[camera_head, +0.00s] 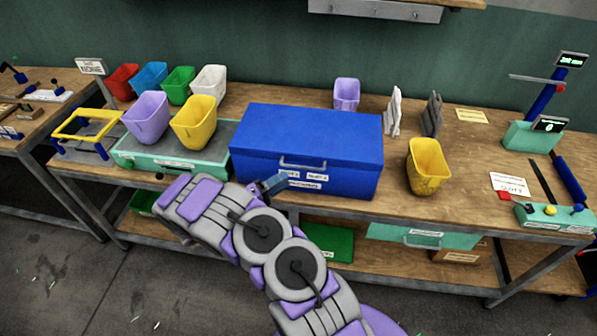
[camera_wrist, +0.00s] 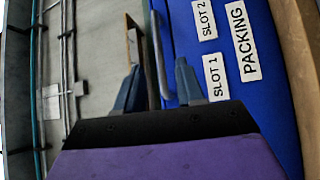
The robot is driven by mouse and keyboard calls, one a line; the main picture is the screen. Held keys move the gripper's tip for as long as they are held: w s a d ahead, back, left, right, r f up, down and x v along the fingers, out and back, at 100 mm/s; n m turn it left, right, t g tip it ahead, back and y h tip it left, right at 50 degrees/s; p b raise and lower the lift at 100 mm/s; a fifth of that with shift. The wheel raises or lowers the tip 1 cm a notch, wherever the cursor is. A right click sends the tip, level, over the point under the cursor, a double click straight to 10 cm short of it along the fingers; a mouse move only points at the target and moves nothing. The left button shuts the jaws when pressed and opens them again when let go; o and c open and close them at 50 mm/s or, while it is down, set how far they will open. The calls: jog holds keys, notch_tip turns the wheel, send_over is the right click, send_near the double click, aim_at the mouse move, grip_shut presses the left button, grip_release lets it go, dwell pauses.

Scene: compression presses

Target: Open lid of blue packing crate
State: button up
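The blue packing crate (camera_head: 307,140) stands on the middle of the workbench with its lid (camera_head: 310,125) shut. Its grey handle (camera_head: 303,164) is on the front face, above white labels. My gripper (camera_head: 275,183) is in front of the crate, just left of and below the handle. In the wrist view, my gripper (camera_wrist: 158,70) has its two fingers spread apart, and the handle (camera_wrist: 159,50) shows between them. The crate face (camera_wrist: 270,110) with SLOT 1, SLOT 2 and PACKING labels fills the right side. Whether a finger touches the handle cannot be told.
A green press base (camera_head: 175,150) with purple and yellow bins (camera_head: 194,124) stands close left of the crate. A yellow bin (camera_head: 427,168) stands to the right, a purple bin (camera_head: 346,95) behind. Control levers (camera_head: 551,212) are at far right. The space above the lid looks clear.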

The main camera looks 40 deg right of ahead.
jog(key=d+r, duration=0.1)
jog(key=d, duration=0.6)
jog(key=shift+s+d+b, duration=0.15)
jog(key=shift+s+b, duration=0.2)
jog(key=shift+b, duration=0.05)
grip_shut()
